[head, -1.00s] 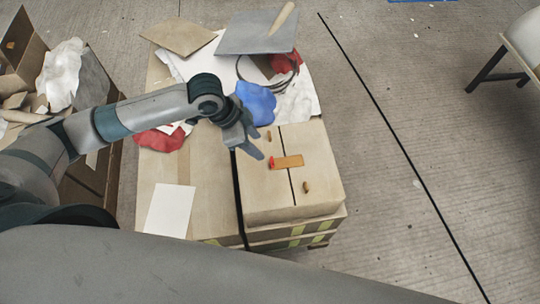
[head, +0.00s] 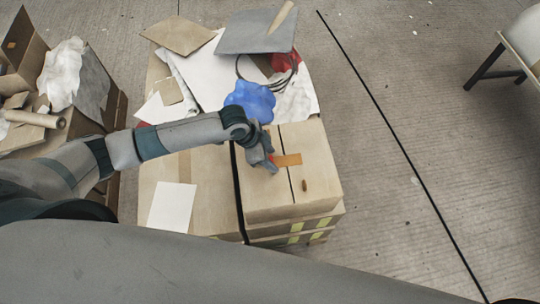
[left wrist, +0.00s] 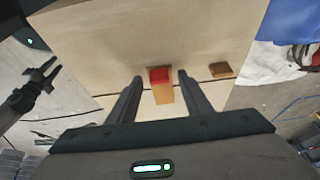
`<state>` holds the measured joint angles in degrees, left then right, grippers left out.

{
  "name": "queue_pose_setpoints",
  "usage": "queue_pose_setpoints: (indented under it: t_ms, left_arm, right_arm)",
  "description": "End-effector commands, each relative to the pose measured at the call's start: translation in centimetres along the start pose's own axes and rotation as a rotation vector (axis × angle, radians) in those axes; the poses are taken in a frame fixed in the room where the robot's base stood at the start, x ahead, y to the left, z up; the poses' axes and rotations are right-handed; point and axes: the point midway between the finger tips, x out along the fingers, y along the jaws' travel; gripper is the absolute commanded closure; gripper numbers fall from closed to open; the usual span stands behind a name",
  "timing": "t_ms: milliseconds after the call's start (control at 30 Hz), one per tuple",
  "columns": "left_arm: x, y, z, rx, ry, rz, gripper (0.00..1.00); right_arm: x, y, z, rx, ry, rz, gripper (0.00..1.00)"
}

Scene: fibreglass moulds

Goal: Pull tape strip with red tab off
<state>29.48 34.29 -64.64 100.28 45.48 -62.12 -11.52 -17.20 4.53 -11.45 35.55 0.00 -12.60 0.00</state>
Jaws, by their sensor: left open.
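The orange tape strip (head: 290,160) lies across the dark seam on top of the cardboard box (head: 318,145). Its red tab (left wrist: 159,75) shows at the strip's end in the left wrist view, with the orange strip (left wrist: 163,95) running toward the camera. My left gripper (head: 271,164) is open at the tab end of the strip. In the left wrist view its two fingers (left wrist: 159,78) stand on either side of the tab, apart from it. A small dark gripper (left wrist: 48,76), apparently my right one, shows at the left; its jaw state is unclear.
A small brown piece (head: 305,185) lies on the box lid; another (left wrist: 221,70) sits beside the tape. A crumpled blue cloth (head: 252,98) lies just behind the box. A grey board (head: 255,32) and papers lie farther back. A white sheet (head: 172,206) lies left of the box.

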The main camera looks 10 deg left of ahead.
Motion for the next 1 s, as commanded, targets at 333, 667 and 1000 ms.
queue_pose_setpoints:
  t_ms: [333,667,1000]
  left_arm:
    - [0.01,0.03,0.01,0.000,0.000,0.001,0.88]
    - [-0.08,0.02,-0.02,0.000,0.000,0.001,0.98]
    - [-0.41,-0.02,-0.19,0.000,0.001,0.000,0.98]
  right_arm:
    - [0.01,0.01,0.03,0.000,0.000,0.000,0.69]
    - [-0.07,0.03,0.04,-0.001,-0.001,0.000,0.69]
    - [-0.43,0.12,0.03,-0.001,-0.001,0.001,0.69]
